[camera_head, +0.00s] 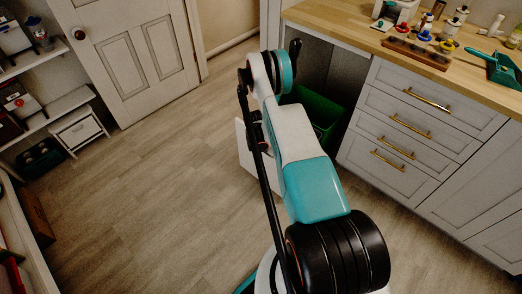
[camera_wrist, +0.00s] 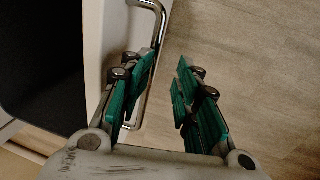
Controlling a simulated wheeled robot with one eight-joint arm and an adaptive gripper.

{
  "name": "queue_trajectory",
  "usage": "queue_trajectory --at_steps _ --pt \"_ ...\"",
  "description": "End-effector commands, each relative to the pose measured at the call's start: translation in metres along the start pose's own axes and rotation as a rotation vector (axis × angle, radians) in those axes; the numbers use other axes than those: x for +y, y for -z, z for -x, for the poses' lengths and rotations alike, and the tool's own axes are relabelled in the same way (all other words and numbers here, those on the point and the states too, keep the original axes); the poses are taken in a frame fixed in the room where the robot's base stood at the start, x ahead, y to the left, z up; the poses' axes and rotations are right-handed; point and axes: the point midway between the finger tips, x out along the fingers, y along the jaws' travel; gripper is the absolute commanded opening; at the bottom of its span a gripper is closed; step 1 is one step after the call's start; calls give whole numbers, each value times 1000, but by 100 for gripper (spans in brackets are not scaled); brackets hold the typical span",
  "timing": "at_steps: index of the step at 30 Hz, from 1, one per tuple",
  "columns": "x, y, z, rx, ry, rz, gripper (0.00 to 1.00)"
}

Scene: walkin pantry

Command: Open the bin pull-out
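The bin pull-out stands partly out of the cabinet, its white front panel (camera_head: 245,152) showing left of my arm in the head view. A green bin (camera_head: 322,112) sits inside it, partly covered by my arm. In the wrist view the panel (camera_wrist: 106,45) has a metal bar handle (camera_wrist: 161,22) on its outer face. My gripper (camera_wrist: 168,58) is open, its green-padded fingers apart. The handle bar passes between the fingers, close to the left one, which hides part of it. I cannot tell whether they touch. The dark bin interior (camera_wrist: 40,60) is at left.
Closed drawers with brass handles (camera_head: 410,125) stand right of the opening, under a wooden counter (camera_head: 340,22) bearing small items. A white door (camera_head: 125,50) and shelves (camera_head: 60,105) are at left. The wood floor (camera_head: 140,200) between is clear.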

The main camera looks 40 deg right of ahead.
Motion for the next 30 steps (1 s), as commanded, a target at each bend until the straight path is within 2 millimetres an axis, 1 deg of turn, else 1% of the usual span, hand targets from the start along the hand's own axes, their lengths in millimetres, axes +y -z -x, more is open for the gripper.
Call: queue_trajectory --at_steps 5,8,21,25,30 --pt "0 1 5 1 0 1 29" --pt "0 1 16 1 0 1 29" --pt "0 0 91 0 0 1 29" --pt "0 0 107 0 0 0 29" --pt "0 0 118 0 0 0 29"
